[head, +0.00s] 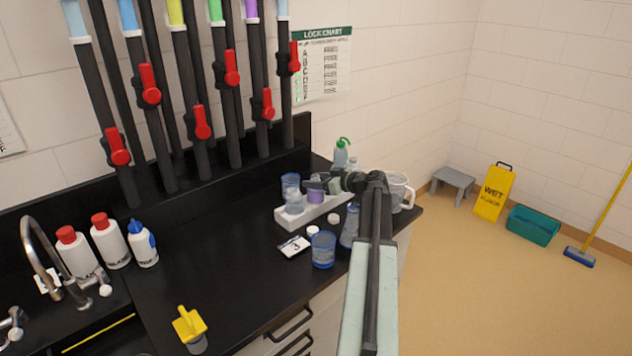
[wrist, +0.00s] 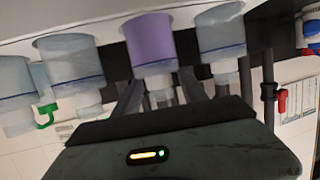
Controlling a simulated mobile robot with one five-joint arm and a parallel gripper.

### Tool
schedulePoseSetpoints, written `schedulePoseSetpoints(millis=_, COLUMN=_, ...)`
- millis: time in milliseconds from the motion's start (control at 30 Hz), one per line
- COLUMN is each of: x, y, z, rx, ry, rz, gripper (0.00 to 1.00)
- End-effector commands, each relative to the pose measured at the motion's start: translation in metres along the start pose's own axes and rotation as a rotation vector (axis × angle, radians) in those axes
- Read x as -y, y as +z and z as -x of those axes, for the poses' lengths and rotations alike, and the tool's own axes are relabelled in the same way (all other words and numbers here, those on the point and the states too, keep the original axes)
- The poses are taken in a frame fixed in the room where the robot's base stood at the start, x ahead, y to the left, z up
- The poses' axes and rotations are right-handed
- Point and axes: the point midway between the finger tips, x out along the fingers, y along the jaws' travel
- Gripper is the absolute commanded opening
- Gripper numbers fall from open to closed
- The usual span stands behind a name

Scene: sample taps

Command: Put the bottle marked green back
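A white rack (head: 290,222) stands on the black counter and holds several clear sample bottles. One has a purple body (head: 316,194) and also shows in the wrist view (wrist: 151,42), with pale bluish bottles (wrist: 70,60) on either side. I cannot pick out a sample bottle marked green. A wash bottle with a green top (head: 341,152) stands behind the rack. My gripper (head: 328,184) is at the rack. In the wrist view its fingers (wrist: 160,95) are apart, one on each side of the purple bottle's narrow end, with gaps showing. My wrist hides part of the rack.
A blue-tinted beaker (head: 323,250), a card marked 3 (head: 294,246) and a clear pitcher (head: 399,190) surround the rack. Colour-banded pipes with red taps (head: 231,68) stand behind. White bottles (head: 109,240) are near the sink. The counter's middle is clear.

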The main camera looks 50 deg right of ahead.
Motion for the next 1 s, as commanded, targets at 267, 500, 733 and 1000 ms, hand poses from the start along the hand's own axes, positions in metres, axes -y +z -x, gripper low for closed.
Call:
schedulePoseSetpoints(millis=267, x=0.0, y=-0.004, z=0.011, rx=0.0, ry=0.002, rz=-0.001, gripper=0.5)
schedulePoseSetpoints(millis=500, x=0.0, y=-0.006, z=0.071, rx=0.0, ry=0.005, rz=-0.001, gripper=0.5)
schedulePoseSetpoints(millis=733, x=-0.001, y=-0.004, z=0.113, rx=0.0, ry=0.004, rz=-0.001, gripper=0.5)
schedulePoseSetpoints(millis=1000, x=-0.001, y=-0.002, z=0.122, rx=0.0, ry=0.001, rz=0.0, gripper=0.5)
